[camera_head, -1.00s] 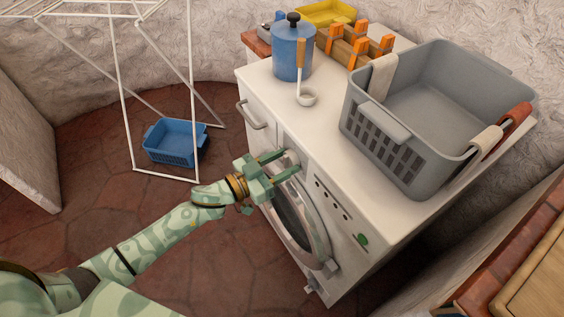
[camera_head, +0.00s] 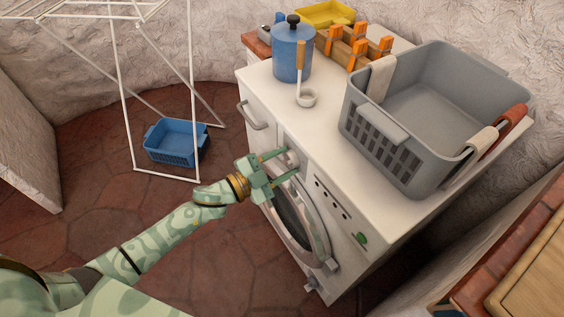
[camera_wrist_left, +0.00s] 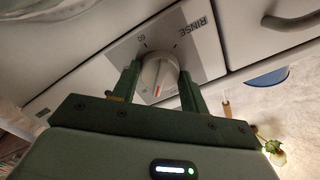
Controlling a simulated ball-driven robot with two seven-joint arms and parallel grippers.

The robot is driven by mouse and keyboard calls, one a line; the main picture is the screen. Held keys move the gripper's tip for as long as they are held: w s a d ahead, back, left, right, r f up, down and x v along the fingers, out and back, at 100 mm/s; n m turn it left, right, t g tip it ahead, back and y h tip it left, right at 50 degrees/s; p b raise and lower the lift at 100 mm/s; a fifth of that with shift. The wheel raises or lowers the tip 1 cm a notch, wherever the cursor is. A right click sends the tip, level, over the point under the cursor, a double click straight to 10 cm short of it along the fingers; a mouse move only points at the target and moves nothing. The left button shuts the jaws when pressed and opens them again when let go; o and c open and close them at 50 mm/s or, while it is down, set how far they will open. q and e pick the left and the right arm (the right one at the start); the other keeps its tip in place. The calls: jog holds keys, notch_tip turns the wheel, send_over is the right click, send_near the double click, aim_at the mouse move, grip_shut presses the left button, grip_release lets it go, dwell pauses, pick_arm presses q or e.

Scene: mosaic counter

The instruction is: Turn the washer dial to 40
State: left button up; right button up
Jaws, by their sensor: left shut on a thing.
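The white washer (camera_head: 357,262) stands right of the middle in the head view, with its round door (camera_head: 297,222) facing my left arm. My left gripper (camera_head: 290,161) is at the upper front panel, its two fingers reaching to the dial. In the left wrist view the pale grey dial (camera_wrist_left: 158,76) sits between the two fingers of my left gripper (camera_wrist_left: 159,82), which is shut on it. A red mark shows on the dial's near part. My right gripper is not in view.
A grey laundry basket (camera_head: 382,151), a blue canister (camera_head: 292,62) and a ladle (camera_head: 307,98) stand on the washer top. A white drying rack (camera_head: 124,100) and a blue basket (camera_head: 170,150) stand on the floor at left.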

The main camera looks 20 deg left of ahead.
pick_arm(q)
jog(key=m, duration=0.3)
jog(key=shift+m, duration=0.4)
jog(key=shift+f+m+b, duration=0.1)
jog(key=shift+m+b, duration=1.45)
jog(key=shift+m, duration=4.25)
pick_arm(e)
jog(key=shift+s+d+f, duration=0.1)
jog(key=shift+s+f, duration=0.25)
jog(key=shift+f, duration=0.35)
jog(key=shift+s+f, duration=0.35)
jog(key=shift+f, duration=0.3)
pick_arm(q)
jog(key=o, duration=1)
